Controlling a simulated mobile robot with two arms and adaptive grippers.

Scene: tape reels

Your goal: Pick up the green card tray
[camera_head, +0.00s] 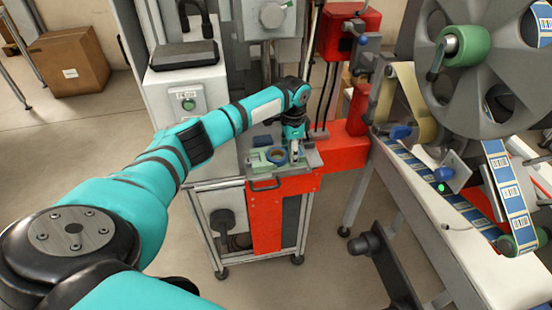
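A small pale green piece that looks like the green card tray (256,161) sits on the left part of the small grey worktop of the red-fronted cart. My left gripper (295,157) points down over the same worktop, to the right of the green piece and apart from it. Its fingers are too small here to tell open from shut. My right gripper is not in view.
A labelling machine with a large grey reel (490,60) fills the right side. A cardboard box (68,62) sits far left.

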